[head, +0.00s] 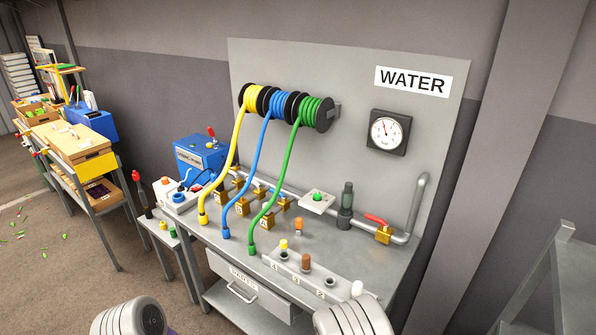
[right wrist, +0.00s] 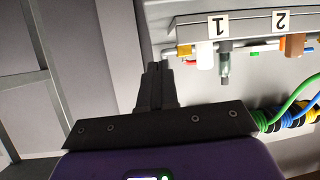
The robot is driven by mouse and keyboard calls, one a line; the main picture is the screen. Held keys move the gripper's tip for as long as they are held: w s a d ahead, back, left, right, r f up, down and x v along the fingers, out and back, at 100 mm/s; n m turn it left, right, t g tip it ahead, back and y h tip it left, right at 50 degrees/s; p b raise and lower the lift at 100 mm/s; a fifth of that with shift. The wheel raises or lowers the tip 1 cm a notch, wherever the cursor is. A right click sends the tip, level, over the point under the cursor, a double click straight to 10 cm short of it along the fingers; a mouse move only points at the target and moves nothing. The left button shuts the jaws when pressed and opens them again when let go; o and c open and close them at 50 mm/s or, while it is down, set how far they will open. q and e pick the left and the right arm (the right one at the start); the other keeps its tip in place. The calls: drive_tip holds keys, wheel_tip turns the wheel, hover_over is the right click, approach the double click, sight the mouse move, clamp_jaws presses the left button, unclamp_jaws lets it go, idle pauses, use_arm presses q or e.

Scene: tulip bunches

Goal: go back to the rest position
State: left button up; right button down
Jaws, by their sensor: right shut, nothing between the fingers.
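My right gripper (right wrist: 159,67) shows in the right wrist view. Its dark fingers are together and hold nothing. Its tips are clear of everything I can see, beside a grey ledge with labels 1 and 2 (right wrist: 215,27). Only rounded pale links of my two arms show at the bottom of the head view. My left gripper is in neither view, and my right gripper is outside the head view.
A grey workbench (head: 330,249) stands ahead. Yellow (head: 233,150), blue (head: 258,165) and green (head: 285,180) hoses hang from reels to its front edge. A socket block (head: 312,274) sits near that edge. A grey metal frame (head: 560,280) stands right.

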drive_tip(key=s+a+f+n+g+y, duration=0.15)
drive_tip(key=s+f+g+y, duration=0.4)
drive_tip(key=s+f, duration=0.55)
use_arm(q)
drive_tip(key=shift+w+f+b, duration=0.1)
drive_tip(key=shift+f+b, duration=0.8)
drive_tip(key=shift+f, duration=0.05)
use_arm(e)
drive_tip(key=s+a+f+n+g+y, duration=0.1)
drive_tip(key=s+a+f+g+y, duration=0.4)
drive_tip(key=s+a, duration=0.3)
drive_tip(key=shift+s+f, duration=0.9)
drive_tip(key=shift+s, duration=0.35)
drive_tip(key=shift+n+g, duration=0.25)
